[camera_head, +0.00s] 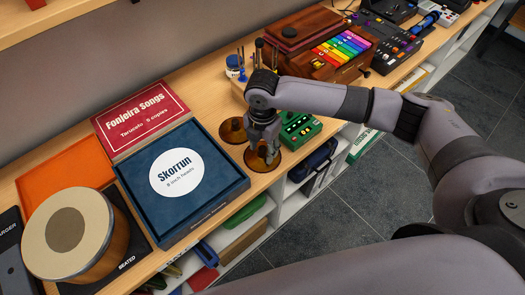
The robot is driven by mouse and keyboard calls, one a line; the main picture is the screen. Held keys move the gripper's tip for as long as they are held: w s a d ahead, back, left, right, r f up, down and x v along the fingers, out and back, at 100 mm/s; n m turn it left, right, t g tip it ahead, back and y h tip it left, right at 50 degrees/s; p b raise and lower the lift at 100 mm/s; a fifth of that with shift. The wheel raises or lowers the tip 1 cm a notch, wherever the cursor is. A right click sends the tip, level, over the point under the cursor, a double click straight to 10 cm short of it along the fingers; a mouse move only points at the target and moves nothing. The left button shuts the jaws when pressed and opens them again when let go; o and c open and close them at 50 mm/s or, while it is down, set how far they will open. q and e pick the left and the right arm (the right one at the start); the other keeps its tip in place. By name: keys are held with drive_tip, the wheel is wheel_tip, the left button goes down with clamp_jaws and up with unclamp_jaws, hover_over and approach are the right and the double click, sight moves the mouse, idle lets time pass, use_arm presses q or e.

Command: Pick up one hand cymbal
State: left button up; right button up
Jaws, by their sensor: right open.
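Two brown, disc-shaped hand cymbals lie on the wooden counter. One hand cymbal (232,131) is at the back left of my right gripper, and the other hand cymbal (255,158) is at the front, partly covered by the gripper. My right gripper (267,157) points down, open, with its fingers over the front cymbal. I cannot tell whether the fingers touch it. My left gripper is not in view.
A green device (301,128) stands close at the right of the gripper. A wooden case with coloured bars (343,48) stands behind. Shelves lie below the counter's front edge.

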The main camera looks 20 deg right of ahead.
drive_tip(key=shift+f, duration=0.2)
clamp_jaws()
idle(0.4)
